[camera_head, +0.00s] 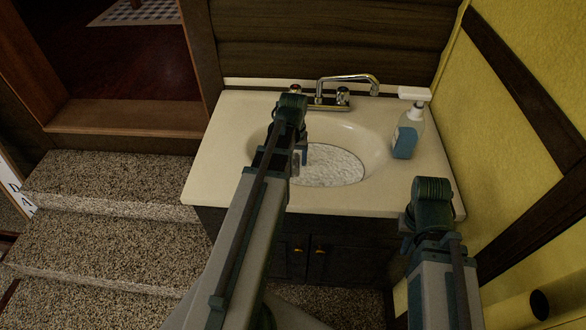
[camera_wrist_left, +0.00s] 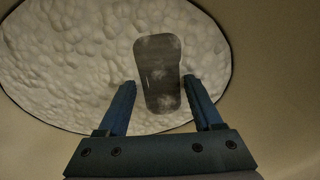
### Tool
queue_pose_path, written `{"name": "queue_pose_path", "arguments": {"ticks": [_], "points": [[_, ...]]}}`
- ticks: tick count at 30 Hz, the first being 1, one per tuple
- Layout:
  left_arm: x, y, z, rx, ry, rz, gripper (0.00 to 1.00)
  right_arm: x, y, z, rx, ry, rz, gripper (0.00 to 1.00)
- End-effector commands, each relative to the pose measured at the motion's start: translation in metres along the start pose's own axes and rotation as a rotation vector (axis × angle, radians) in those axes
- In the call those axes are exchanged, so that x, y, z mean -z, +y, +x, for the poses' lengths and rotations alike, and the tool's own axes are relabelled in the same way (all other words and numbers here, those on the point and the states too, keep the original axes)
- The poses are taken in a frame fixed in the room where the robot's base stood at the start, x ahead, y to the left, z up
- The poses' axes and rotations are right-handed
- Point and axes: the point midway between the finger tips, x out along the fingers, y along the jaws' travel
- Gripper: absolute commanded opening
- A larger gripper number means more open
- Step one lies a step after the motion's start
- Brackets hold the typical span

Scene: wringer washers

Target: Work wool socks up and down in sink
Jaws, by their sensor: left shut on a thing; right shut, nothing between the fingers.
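A dark grey, light-flecked piece, taken as a wool sock (camera_wrist_left: 158,60), lies between the fingers of my left gripper (camera_wrist_left: 160,88) in the left wrist view. The left gripper is shut on it, over pale foamy water (camera_wrist_left: 75,60) in the sink. Whether the sock touches the water is unclear. In the head view the sink basin (camera_head: 372,145) holds the foam, and my left arm hides its left part and the sock. My right gripper (camera_head: 408,222) is at the counter's front right, outside the basin, empty and shut; its fingers are mostly hidden.
A chrome faucet (camera_head: 350,79) stands behind the basin. A yellow wall (camera_head: 510,120) bounds the right side. Carpeted steps (camera_head: 110,180) are at the left, a dark cabinet (camera_head: 340,245) below.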

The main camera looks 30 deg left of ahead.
Motion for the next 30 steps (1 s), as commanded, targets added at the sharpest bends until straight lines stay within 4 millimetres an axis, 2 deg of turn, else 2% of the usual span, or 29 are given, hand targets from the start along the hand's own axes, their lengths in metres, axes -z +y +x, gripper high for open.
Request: {"name": "queue_pose_path", "arguments": {"ticks": [8, 16, 25, 30], "points": [[0.0, 0.0, -0.003, 0.0, 0.0, 0.0, 0.1, 0.0, 0.0, -0.003, 0.0, 0.0, 0.0, 0.0], [0.0, 0.0, -0.02, 0.0, 0.0, 0.0, 0.1, -0.001, 0.002, -0.02, 0.0, 0.0, 0.0, 0.0], [0.0, 0.0, -0.016, 0.0, 0.0, 0.0, 0.1, -0.001, 0.002, -0.016, 0.0, 0.0, 0.0, 0.0], [0.0, 0.0, -0.005, 0.0, 0.0, 0.0, 0.1, 0.0, 0.001, -0.005, 0.0, 0.0, 0.0, 0.0]]}}
